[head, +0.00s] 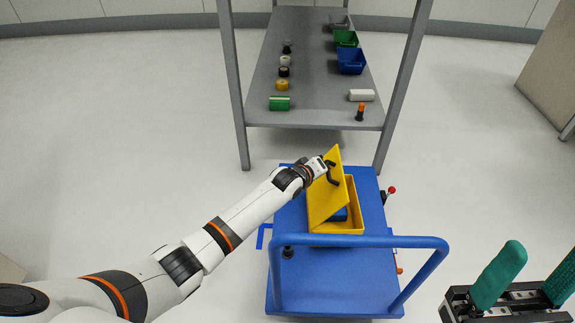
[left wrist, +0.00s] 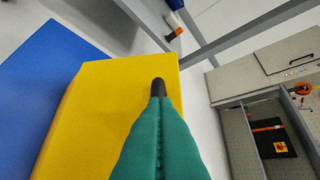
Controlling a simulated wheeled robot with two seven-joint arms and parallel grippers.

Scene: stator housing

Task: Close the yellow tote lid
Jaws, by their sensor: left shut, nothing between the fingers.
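The yellow tote (head: 352,226) stands on the blue cart (head: 290,215). Its yellow lid (head: 322,200) is raised and tilted steeply along the tote's left side, leaving the tote open, with something blue inside. My left gripper (head: 332,174) is at the upper part of the lid. In the left wrist view its green fingers (left wrist: 158,90) are shut together with nothing between them, over a yellow face (left wrist: 105,95) that looks like the lid. I cannot tell whether they touch it. My right gripper (head: 532,270) is open and empty at the lower right, well away from the tote.
The cart's blue handle bar (head: 360,241) runs in front of the tote. A small dark part (head: 288,252) sits on the cart's left. The floor around the cart is clear.

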